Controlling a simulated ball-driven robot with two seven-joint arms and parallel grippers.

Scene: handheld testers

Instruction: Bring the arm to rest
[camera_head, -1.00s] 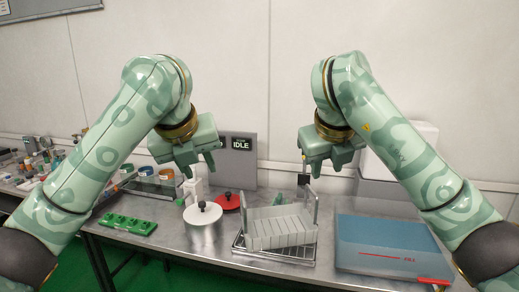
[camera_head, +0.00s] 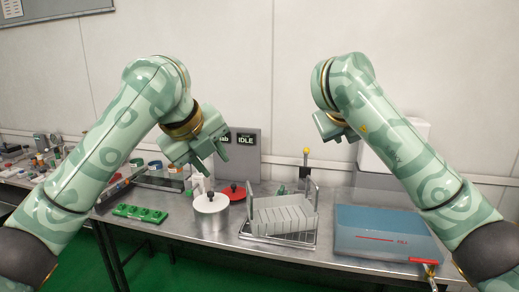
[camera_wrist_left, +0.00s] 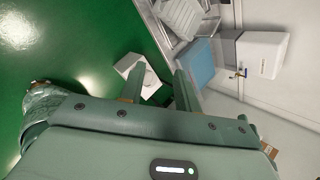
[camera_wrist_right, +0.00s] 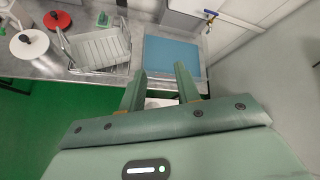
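My left gripper (camera_head: 211,164) hangs in the air at the left of centre in the head view, above the bench near the white-lidded pot. In the left wrist view its two fingers (camera_wrist_left: 157,88) stand apart with nothing between them. My right gripper (camera_head: 333,137) is raised above the back of the bench in the head view, partly hidden behind its own arm. In the right wrist view its fingers (camera_wrist_right: 160,90) are apart and empty. Neither gripper touches anything.
The steel bench (camera_head: 217,239) holds a green block (camera_head: 140,213), a white-lidded pot (camera_head: 210,203), a red disc (camera_head: 232,191), a wire rack with pale plates (camera_head: 284,219) and a blue-topped box (camera_head: 383,238). An IDLE display (camera_head: 245,139) stands behind. The air around both grippers is clear.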

